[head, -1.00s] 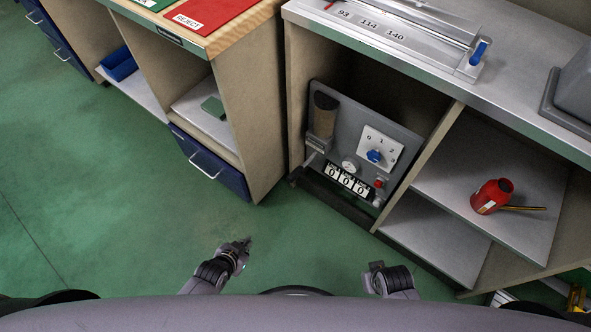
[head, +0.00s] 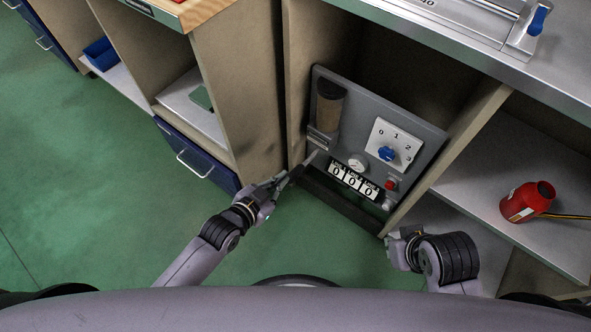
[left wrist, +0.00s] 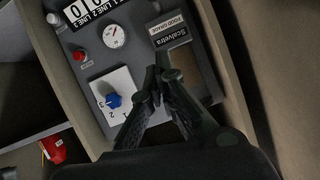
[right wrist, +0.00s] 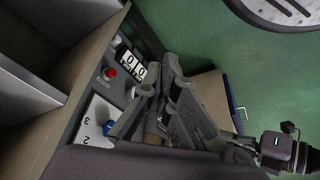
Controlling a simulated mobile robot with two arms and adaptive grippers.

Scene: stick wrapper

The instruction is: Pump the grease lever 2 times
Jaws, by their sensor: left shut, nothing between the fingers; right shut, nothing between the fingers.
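The grey grease panel (head: 360,93) stands in the lower cabinet bay. It carries a brown reservoir (head: 329,106), a round gauge (head: 357,162), a blue selector knob (head: 387,153), a red button (head: 390,184) and a counter (head: 353,181) reading 0 0 0. A pale bar, perhaps the grease lever (head: 312,157), juts from below the reservoir. My left gripper (head: 297,173) is shut and empty, its tips close to that bar; contact cannot be told. In the left wrist view its fingertips (left wrist: 162,68) lie beside the reservoir label. My right gripper (head: 394,248) is shut and empty, below the panel's right side.
Cabinet side walls (head: 238,95) flank the bay. A red container (head: 527,202) with a stick lies on the right shelf. The steel worktop (head: 440,40) overhangs above. Green floor (head: 120,190) is open to the left.

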